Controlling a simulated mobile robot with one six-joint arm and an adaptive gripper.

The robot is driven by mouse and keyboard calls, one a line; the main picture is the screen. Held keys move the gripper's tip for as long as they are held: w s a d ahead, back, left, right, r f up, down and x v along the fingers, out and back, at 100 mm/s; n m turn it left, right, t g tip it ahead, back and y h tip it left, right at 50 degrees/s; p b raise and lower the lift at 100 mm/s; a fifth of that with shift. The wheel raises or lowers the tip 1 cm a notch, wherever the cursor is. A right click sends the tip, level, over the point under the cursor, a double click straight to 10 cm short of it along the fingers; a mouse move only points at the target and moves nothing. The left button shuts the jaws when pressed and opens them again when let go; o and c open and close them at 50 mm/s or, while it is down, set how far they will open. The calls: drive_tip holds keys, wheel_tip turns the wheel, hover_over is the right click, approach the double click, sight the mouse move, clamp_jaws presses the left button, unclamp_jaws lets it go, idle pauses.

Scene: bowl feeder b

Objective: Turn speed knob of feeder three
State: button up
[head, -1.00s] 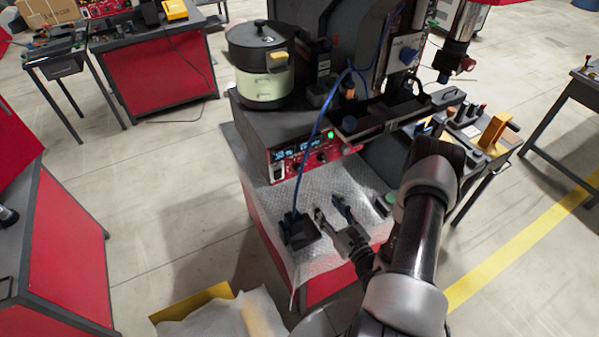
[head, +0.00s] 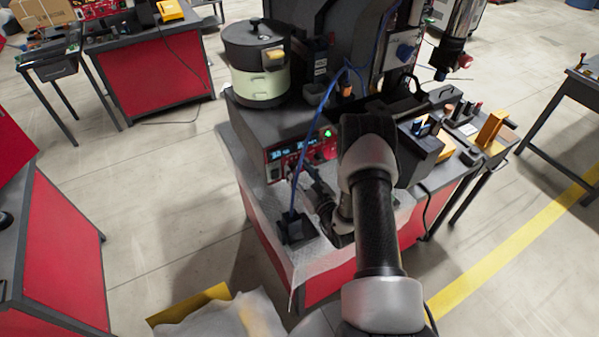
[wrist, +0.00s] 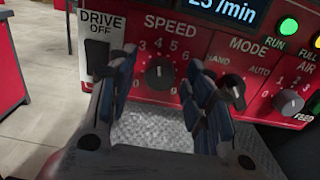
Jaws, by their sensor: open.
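The red control panel (head: 285,160) of the feeder faces my arm at the front of the bench. In the wrist view the black speed knob (wrist: 159,73) sits below the word SPEED, inside a numbered scale. My gripper (wrist: 165,85) is open, one finger to the left of the knob and one to the right, and its jaws look apart from the knob. The knob's pointer is too small to read surely. In the head view my gripper (head: 312,178) is in front of the panel, partly behind my arm. No feeder number is legible.
A drive switch (wrist: 97,55) marked OFF is left of the knob. A mode knob (wrist: 234,88) is close beside the right finger. A display (wrist: 228,10) and a green run lamp (wrist: 289,26) are above. A blue cable (head: 303,150) hangs in front of the panel.

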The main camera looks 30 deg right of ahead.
drive_tip(key=c, duration=1)
drive_tip(key=shift+c, duration=0.2)
drive_tip(key=shift+m, duration=0.4)
drive_tip(key=shift+m+b, duration=0.8)
drive_tip(key=shift+m, duration=1.9)
drive_tip(key=o, duration=1)
drive_tip(key=shift+d, duration=0.1)
drive_tip(key=shift+o, duration=0.2)
